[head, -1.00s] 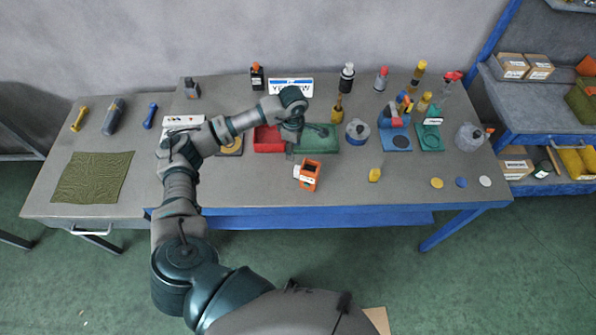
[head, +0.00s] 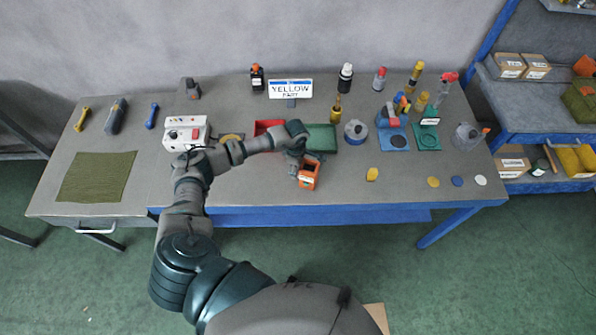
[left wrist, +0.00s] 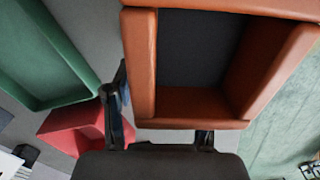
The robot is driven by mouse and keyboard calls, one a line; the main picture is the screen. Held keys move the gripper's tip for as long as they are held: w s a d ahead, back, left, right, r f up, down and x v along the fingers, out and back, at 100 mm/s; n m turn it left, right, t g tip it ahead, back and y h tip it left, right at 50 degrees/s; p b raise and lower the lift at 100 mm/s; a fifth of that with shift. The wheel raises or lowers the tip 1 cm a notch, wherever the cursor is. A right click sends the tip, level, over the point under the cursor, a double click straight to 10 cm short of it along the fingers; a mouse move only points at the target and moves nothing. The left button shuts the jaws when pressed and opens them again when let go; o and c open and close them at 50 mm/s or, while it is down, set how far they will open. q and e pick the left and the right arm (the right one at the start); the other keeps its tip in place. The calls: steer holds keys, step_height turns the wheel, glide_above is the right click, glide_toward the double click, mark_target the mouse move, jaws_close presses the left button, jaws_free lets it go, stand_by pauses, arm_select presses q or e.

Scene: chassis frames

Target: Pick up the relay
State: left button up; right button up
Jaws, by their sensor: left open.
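No label that I can read names the relay. An orange box-shaped part (head: 309,176) with a dark recess stands near the table's front edge, right of centre. In the left wrist view the orange part (left wrist: 143,65) is large and close, its dark hollow facing the camera. My left gripper (head: 311,157) is at its back edge, open, largely hidden by my wrist in the head view. In the left wrist view the gripper's fingers (left wrist: 160,122) show at the near edge of the orange part, apart from each other; contact cannot be told.
A red tray (head: 265,127) and a green tray (head: 322,138) lie behind the gripper. A sign reading "YELLOW PART" (head: 291,89) stands at the back. Bottles, tools and a round metal pot (head: 356,132) stand to the right. The table front between orange part and yellow block is clear.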

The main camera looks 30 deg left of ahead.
arm_select(q)
jaws_close()
